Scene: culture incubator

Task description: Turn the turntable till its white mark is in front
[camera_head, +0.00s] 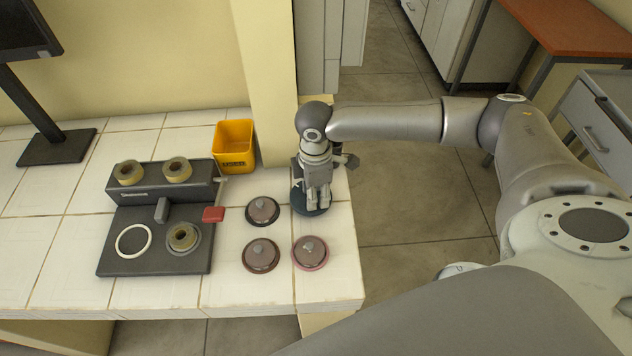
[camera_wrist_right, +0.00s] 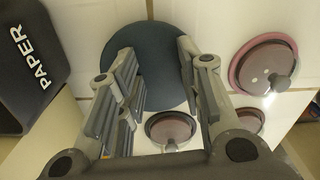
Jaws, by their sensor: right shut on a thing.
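The turntable appears to be the dark blue round disc (camera_head: 297,203) near the right edge of the tiled bench. It also shows in the right wrist view (camera_wrist_right: 160,60), with my fingers on both sides of it. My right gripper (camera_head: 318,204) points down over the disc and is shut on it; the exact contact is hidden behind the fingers. I see no white mark on the visible part of the disc. My left gripper is not in view.
A dark lid (camera_head: 262,211), a brown lid (camera_head: 260,256) and a pink-rimmed lid (camera_head: 310,253), all knobbed, lie close by. A black device (camera_head: 150,263) and a yellow bin (camera_head: 233,147) stand to the left.

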